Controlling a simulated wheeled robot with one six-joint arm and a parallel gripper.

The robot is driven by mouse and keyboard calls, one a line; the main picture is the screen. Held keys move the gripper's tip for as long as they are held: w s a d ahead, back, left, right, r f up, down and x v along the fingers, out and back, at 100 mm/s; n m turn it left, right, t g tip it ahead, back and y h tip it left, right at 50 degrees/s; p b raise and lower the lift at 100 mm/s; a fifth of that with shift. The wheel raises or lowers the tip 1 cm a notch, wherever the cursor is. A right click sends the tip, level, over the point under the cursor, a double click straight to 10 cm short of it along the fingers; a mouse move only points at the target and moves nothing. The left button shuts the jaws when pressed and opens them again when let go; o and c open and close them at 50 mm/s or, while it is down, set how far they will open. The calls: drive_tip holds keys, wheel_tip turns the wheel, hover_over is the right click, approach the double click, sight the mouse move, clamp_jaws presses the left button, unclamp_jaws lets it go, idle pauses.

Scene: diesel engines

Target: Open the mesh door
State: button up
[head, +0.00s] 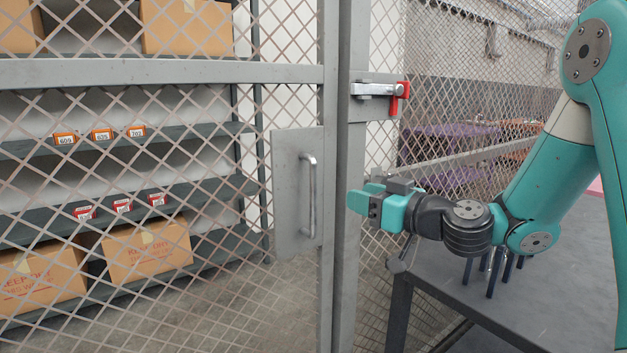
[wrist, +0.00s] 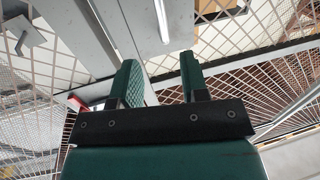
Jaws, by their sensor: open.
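The mesh door (head: 170,74) fills the left of the head view, with a grey frame and diamond mesh. A grey plate (head: 288,215) on it carries a vertical metal pull handle (head: 309,195). The handle also shows at the top of the wrist view (wrist: 162,18). A latch bar (head: 372,89) with a red end piece (head: 400,98) sits on the post above. I cannot tell whether the latch is engaged. My gripper (head: 362,200) is open and empty, to the right of the handle and below the latch, apart from the handle. Its two teal fingers (wrist: 158,80) point toward the door.
Behind the mesh, shelves (head: 110,205) hold cardboard boxes (head: 148,250) and small orange and red labelled packs. More mesh fencing runs behind my arm.

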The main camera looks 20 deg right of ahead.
drive_tip(key=p+x, duration=0.6)
drive_tip(key=x, duration=0.7)
drive_tip(key=shift+a, duration=0.1)
clamp_jaws()
